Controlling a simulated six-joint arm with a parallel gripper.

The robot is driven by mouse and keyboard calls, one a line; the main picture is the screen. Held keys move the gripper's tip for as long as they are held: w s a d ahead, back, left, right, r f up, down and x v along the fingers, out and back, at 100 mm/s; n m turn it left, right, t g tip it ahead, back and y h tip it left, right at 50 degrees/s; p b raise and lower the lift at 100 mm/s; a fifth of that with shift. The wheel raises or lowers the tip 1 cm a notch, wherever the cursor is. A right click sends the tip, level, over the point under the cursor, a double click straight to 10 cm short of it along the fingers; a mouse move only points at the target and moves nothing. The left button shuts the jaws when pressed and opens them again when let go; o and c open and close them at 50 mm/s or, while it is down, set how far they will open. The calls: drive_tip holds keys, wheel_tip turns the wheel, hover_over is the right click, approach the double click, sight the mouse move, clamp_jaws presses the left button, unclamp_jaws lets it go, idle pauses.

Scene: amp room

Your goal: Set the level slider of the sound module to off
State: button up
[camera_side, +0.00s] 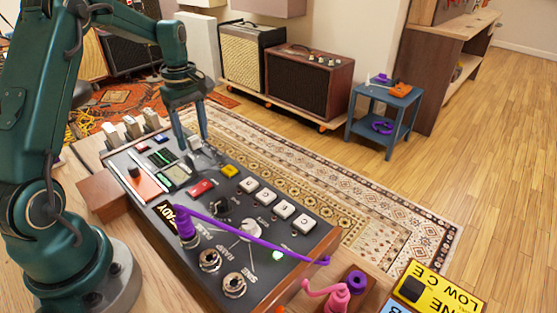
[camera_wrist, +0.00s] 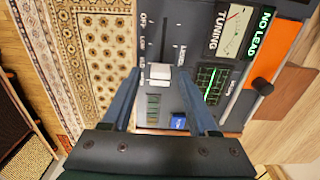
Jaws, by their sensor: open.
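The sound module (camera_side: 262,262) is a dark sloped panel with a wooden edge. Its level slider has a pale grey knob (camera_wrist: 160,72), which also shows in the side view (camera_side: 195,143). In the wrist view the slot beside the LEVEL lettering runs up from the knob toward the OFF mark (camera_wrist: 143,20). The knob stands away from OFF, below the LOW mark, near a third label that is hard to read. My gripper (camera_wrist: 160,74) is open, with one finger on either side of the knob and visible gaps. It is low over the panel's far part in the side view (camera_side: 195,140).
Near the slider are a green-lit screen (camera_wrist: 212,84), a tuning meter (camera_wrist: 236,30) and an orange strip with a black knob (camera_wrist: 263,85). A purple cable (camera_side: 255,238) arches over the panel's near part. White buttons (camera_side: 267,196) line its right side.

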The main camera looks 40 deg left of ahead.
drive_tip(key=shift+f, duration=0.15)
clamp_jaws()
idle(1.4)
